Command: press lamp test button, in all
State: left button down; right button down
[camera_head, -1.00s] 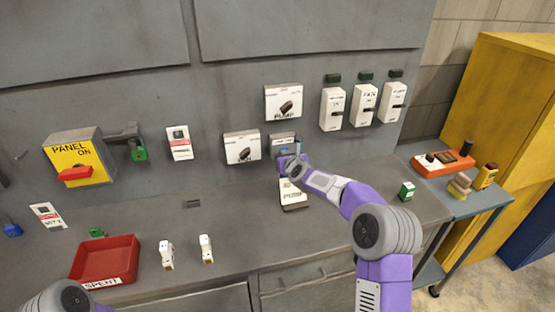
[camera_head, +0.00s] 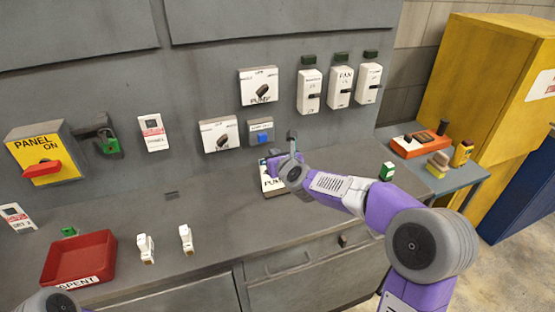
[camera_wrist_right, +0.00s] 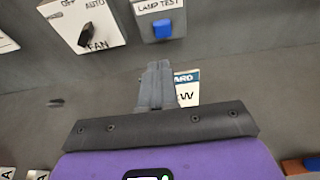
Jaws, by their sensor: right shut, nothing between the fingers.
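The lamp test button (camera_head: 262,138) is a blue square on a small grey box on the wall panel, below the pump switch. In the right wrist view the button (camera_wrist_right: 162,28) sits under a "LAMP TEST" label, near the top edge. My right gripper (camera_head: 292,137) is to the right of the box in the head view, apart from the button. In the right wrist view its grey fingers (camera_wrist_right: 157,68) are together and empty, pointing up below the button with a gap. Only a piece of my left arm shows at bottom left; its gripper is out of frame.
A rotary selector (camera_head: 220,135) is left of the button, the pump switch (camera_head: 260,87) above. A lettered card (camera_head: 270,178) lies behind my right gripper. A red tray (camera_head: 80,258) and two white parts (camera_head: 186,239) are on the bench.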

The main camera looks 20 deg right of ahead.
jog(key=shift+v, duration=0.85)
